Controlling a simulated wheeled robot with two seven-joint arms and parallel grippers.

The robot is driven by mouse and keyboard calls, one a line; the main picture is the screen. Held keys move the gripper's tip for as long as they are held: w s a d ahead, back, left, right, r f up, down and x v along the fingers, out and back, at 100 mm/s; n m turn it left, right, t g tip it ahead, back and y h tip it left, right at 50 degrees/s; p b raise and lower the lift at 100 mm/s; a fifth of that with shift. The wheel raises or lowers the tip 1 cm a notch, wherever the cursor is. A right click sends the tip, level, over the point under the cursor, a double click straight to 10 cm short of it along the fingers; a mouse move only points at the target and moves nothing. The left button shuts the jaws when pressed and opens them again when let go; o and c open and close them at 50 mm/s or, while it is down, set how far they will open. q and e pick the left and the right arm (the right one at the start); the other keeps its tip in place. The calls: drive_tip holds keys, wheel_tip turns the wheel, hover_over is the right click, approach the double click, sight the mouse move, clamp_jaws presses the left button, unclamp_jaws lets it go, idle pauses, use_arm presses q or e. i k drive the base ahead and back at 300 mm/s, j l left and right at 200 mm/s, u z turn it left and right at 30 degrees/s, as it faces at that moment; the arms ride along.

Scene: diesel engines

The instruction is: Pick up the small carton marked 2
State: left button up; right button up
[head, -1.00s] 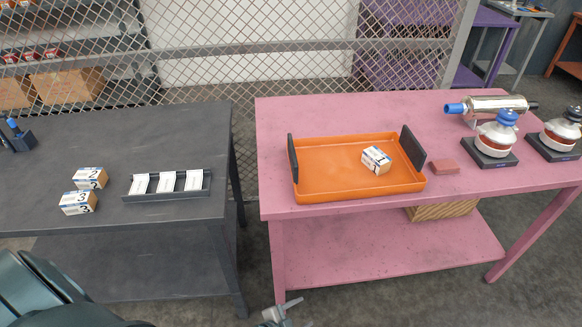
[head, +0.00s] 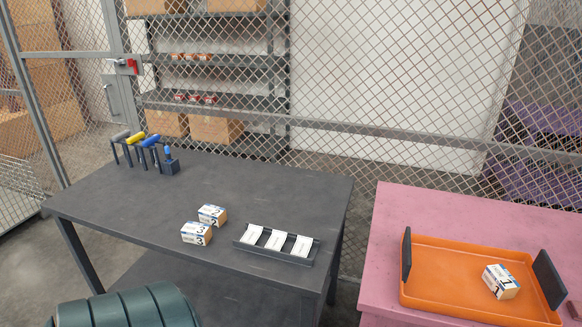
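The small carton marked 2 (head: 212,215) is white and brown and sits on the dark grey table (head: 130,215). It stands just behind a similar carton marked 3 (head: 196,233), which hides part of its front. A third carton, marked 1 (head: 501,282), lies in the orange tray (head: 440,288) on the pink table. Neither gripper shows in the head view. Only a green rounded link of my arm shows at the bottom left.
A dark rack with white cards (head: 276,245) stands right of the cartons. A stand with coloured-handled tools (head: 145,145) is at the table's back left. A mesh fence (head: 390,100) runs behind. A gap separates the grey table from the pink table (head: 385,255).

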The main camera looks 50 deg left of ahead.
sight(216, 216)
drive_tip(key=u, duration=1.65)
